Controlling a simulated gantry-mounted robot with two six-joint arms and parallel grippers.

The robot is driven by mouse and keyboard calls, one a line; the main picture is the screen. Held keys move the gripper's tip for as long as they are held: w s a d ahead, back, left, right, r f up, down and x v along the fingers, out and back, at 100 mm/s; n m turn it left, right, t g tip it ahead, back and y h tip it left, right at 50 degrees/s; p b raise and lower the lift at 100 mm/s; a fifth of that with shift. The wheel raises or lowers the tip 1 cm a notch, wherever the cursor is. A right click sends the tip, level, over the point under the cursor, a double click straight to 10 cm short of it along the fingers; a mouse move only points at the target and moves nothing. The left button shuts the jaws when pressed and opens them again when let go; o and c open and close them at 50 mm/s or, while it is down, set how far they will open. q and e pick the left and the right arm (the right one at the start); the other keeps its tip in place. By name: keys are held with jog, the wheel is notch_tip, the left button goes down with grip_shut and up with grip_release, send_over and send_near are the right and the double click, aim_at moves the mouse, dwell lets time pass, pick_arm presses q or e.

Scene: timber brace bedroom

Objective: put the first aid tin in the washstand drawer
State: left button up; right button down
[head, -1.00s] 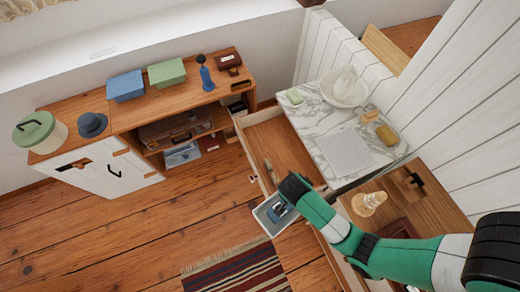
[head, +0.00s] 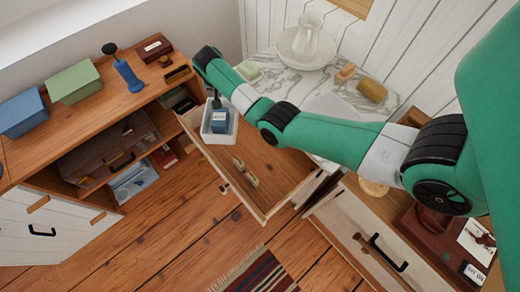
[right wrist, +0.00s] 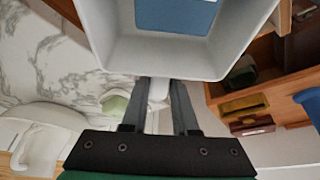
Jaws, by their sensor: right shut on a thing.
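My right gripper (head: 214,101) is shut on the rim of a small white tray (head: 233,128) with a blue, pale-labelled object (head: 219,118) in it. The tray is above the far left end of the open washstand drawer (head: 270,160); I cannot tell if it touches. In the right wrist view the fingers (right wrist: 159,100) pinch the wall of the tray (right wrist: 170,55). Small tan objects (head: 245,173) lie in the drawer. A red item with a white mark (head: 163,156) on the low shelf may be the first aid tin; I cannot tell. My left gripper is out of view.
The marble washstand top (head: 275,72) holds a bowl and jug (head: 304,42), green soap (head: 248,70) and a brush (head: 371,90). A wooden cabinet (head: 85,110) with boxes stands left. A handled drawer front (head: 365,235) is at lower right.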

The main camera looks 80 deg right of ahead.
jog(key=d+r+b, duration=0.1)
jog(key=d+b, duration=0.2)
jog(key=d, duration=0.3)
jog(key=f+b, duration=0.2)
jog(key=f, duration=0.2)
jog(key=f+b, duration=0.1)
jog(key=f, duration=0.4)
jog(key=f+b, duration=0.2)
jog(key=f, duration=0.2)
jog(key=shift+s+a+f+b, duration=0.1)
jog(key=shift+a+f+b, duration=0.15)
jog(key=shift+b, duration=0.1)
notch_tip(320, 180, down, 5)
jog(key=b, duration=0.3)
jog(key=shift+r, duration=0.2)
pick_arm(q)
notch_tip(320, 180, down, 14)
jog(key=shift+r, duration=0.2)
pick_arm(e)
jog(key=shift+r, duration=0.15)
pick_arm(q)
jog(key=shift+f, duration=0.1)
pick_arm(e)
jog(key=c, duration=0.7)
grip_release()
